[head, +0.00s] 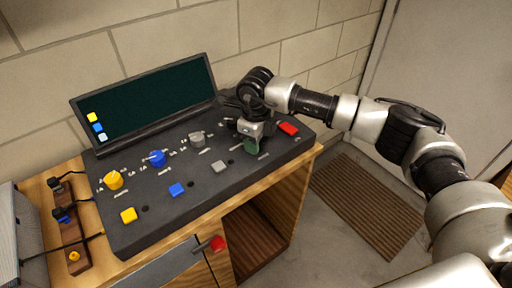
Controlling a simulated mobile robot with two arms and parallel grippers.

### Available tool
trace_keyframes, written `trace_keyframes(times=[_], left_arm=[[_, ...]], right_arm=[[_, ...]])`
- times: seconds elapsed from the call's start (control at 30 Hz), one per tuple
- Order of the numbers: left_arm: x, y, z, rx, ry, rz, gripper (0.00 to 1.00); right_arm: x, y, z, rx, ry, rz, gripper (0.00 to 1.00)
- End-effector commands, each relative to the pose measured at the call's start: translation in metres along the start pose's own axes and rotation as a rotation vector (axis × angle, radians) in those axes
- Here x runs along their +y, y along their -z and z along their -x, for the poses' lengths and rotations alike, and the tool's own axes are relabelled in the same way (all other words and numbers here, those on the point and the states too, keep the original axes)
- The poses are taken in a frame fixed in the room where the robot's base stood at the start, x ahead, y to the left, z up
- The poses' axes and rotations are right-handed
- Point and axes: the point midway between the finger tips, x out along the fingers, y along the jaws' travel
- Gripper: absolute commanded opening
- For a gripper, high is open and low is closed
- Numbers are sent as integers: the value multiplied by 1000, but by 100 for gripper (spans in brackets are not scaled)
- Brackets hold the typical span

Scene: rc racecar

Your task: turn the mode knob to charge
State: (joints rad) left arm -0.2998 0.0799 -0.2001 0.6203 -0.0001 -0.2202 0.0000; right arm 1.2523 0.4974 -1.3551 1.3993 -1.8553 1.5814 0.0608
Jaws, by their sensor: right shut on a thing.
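The dark charger panel (142,205) has a row of knobs: yellow (113,180), blue (157,158) and grey (197,139). My right gripper (247,132) reaches down onto the right part of the panel, past the grey knob in that row. It is shut on a knob that the gripper itself hides; its pointer and most markings around it cannot be read. A green button (251,147) shows partly just in front of the gripper. My left gripper is not in view.
A dark screen (150,98) stands behind the panel. A wooden plug strip (70,235) with cables is at left. A brick wall (160,35) stands behind.

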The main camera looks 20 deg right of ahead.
Motion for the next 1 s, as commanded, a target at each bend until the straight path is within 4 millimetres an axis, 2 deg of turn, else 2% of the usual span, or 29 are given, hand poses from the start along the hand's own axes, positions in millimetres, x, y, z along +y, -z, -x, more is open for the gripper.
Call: trace_keyframes(times=[0.03,0.3,0.9,0.93,1.0], left_arm=[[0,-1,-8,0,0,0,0],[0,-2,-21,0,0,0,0],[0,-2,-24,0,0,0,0],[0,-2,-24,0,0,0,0],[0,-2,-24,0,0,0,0]], right_arm=[[-1,-1,-2,-4,4,30,15],[-1,-1,0,-4,3,153,15],[-1,-1,2,-5,3,196,15],[-1,-1,2,-5,3,196,42],[-1,-1,2,-4,2,196,53]])
